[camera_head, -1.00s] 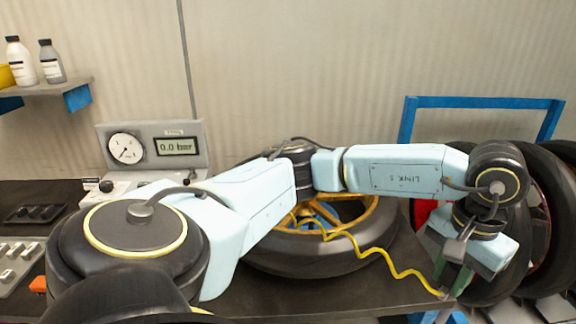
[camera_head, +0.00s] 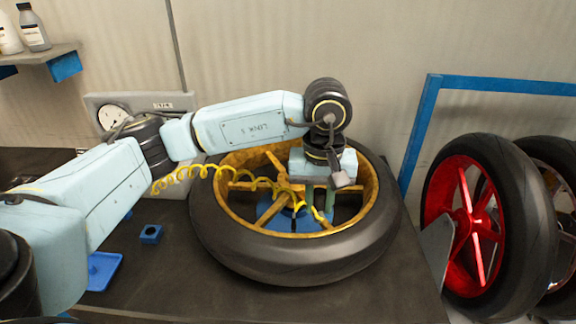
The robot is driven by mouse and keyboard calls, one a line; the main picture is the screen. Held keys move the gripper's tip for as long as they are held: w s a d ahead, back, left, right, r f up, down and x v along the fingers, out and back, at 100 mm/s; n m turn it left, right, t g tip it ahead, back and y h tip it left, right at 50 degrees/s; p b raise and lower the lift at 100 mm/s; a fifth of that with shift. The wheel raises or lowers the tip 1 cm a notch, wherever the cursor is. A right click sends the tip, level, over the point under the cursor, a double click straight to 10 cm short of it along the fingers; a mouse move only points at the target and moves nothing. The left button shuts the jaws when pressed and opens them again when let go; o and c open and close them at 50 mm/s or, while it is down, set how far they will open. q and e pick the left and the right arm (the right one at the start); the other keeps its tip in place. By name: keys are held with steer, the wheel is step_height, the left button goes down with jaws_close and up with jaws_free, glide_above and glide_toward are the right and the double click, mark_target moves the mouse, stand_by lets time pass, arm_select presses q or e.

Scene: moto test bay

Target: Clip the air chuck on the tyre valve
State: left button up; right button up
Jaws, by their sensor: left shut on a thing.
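The tyre (camera_head: 222,248) lies flat on the dark bench, with a gold spoked rim (camera_head: 232,214) inside it. My left gripper (camera_head: 319,203) points down over the right part of the rim opening. It is shut on the air chuck (camera_head: 322,214), which is small and mostly hidden between the green fingers. A coiled yellow hose (camera_head: 222,172) runs from the chuck leftward across the rim. I cannot make out the tyre valve, nor whether the chuck touches anything. My right gripper is not in view.
A gauge box (camera_head: 95,101) stands at the back left, partly behind my left arm. A blue block (camera_head: 150,233) and a blue tray (camera_head: 104,270) lie left of the tyre. A red-rimmed wheel (camera_head: 440,190) stands at the right by a blue frame (camera_head: 424,110). The front of the bench is clear.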

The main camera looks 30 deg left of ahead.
arm_select(q)
steer(key=w+a+n+p, duration=0.2)
steer(key=a+n+p, duration=0.2)
steer(key=n, duration=1.2)
steer(key=w+a+n+p, duration=0.2)
steer(key=a+n+p, duration=0.2)
steer(key=n, duration=1.3)
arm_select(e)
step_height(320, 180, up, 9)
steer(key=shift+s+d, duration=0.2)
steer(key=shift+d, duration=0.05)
arm_select(q)
steer(key=shift+f+b, duration=1.85)
steer(key=shift+f, duration=1.05)
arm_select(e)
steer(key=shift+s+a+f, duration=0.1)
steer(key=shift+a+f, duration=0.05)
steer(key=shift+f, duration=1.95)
arm_select(q)
steer(key=shift+f+b, duration=0.6)
steer(key=shift+f, duration=0.25)
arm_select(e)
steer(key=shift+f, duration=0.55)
